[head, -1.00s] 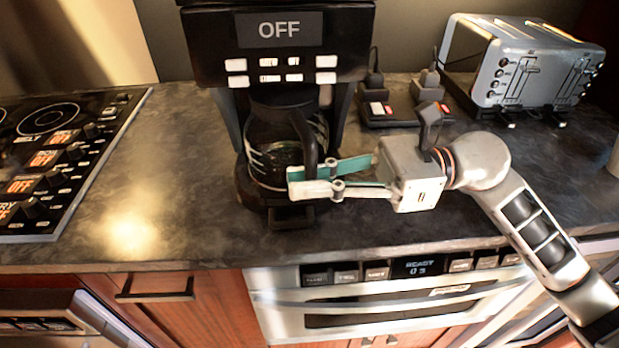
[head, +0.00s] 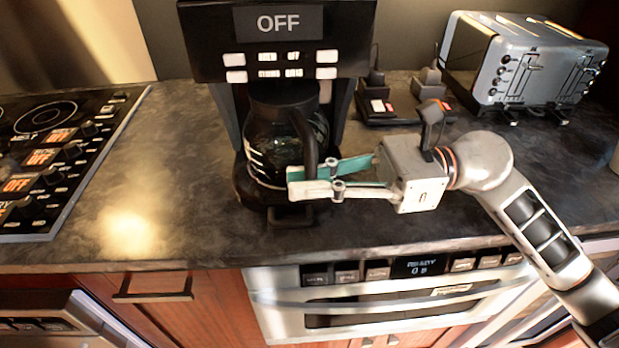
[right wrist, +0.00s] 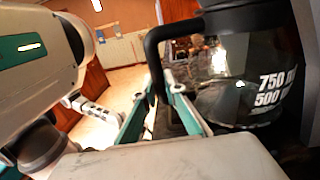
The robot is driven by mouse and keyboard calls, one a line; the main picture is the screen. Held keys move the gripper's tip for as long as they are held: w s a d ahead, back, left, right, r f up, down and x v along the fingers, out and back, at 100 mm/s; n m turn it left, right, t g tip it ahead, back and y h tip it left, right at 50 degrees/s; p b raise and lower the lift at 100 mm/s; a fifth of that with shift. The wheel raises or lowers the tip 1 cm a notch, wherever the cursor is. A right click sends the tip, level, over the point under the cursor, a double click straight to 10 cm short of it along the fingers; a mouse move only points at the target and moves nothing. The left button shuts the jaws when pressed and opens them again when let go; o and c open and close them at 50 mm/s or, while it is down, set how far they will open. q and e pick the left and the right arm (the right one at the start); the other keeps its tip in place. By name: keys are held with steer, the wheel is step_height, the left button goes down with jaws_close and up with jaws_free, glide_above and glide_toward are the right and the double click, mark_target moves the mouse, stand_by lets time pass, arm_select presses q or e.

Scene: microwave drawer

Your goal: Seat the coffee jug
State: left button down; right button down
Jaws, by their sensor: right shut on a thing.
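The coffee jug (head: 278,135), dark glass with a black handle (head: 307,140), stands upright inside the black coffee maker (head: 215,50), under its upper housing. Whether its bottom rests fully on the base plate is hidden. My right gripper (head: 307,178) is shut on the jug's handle, coming in from the right. In the right wrist view the fingers sit around the handle (right wrist: 155,70), and the jug's glass (right wrist: 235,85) with its volume marks is at the right. The coffee maker's display reads OFF. My left gripper is not in the head view.
A silver toaster (head: 530,65) stands at the back right. Two power outlets with plugs (head: 385,105) lie between it and the coffee maker. A stove top (head: 60,160) is at the left. The counter (head: 150,190) between stove and coffee maker is clear. A microwave drawer (head: 390,300) is below.

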steer(key=c, duration=2)
jaws_free()
